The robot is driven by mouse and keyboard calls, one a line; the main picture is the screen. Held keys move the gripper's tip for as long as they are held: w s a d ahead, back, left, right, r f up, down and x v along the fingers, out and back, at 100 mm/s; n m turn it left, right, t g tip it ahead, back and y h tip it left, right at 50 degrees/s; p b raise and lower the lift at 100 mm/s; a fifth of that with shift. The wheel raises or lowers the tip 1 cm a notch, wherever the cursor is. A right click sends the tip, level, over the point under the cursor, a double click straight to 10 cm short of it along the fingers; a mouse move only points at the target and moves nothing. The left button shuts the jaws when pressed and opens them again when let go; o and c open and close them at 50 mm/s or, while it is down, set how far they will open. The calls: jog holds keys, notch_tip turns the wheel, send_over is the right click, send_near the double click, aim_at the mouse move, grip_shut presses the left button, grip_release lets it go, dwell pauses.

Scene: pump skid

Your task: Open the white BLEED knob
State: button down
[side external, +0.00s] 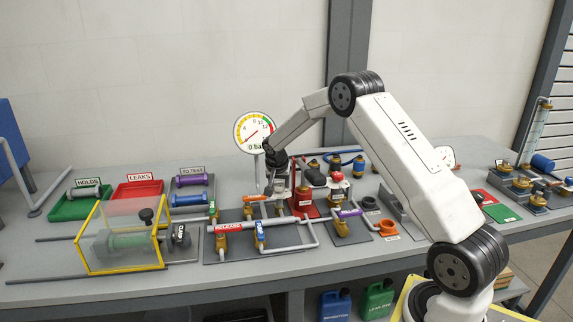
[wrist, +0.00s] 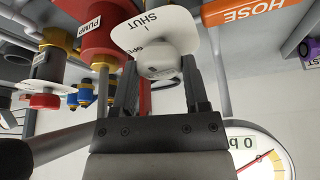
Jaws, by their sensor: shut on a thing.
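The white BLEED knob (wrist: 165,56) shows in the wrist view, in front of a white plate (wrist: 150,27) marked SHUT and, partly covered, OPEN. My gripper (wrist: 160,72) has one finger on each side of the knob and is shut on it. The knob's pointer position cannot be made out. In the side external view my gripper (side external: 279,186) reaches down at the pump skid's middle, and the knob is not clearly visible there.
A round gauge (side external: 254,133) reading 0 bar stands behind my gripper. A red PUMP body (wrist: 100,30) and an orange HOSE pipe (wrist: 245,12) are close by. A yellow-framed clear guard (side external: 121,237) and colored trays (side external: 138,190) lie to the left.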

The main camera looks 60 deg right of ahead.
jog(key=shift+n+t+y, duration=0.5)
jog(key=shift+n+t, duration=0.2)
jog(key=shift+n, duration=1.4)
jog(key=shift+d+n+t+y, duration=0.1)
jog(key=shift+n+t+y, duration=0.35)
jog(key=shift+n, duration=1.55)
jog(key=shift+c, duration=0.5)
grip_release()
jog(key=shift+s+r, duration=0.1)
jog(key=v, duration=0.7)
jog(key=shift+r, duration=0.35)
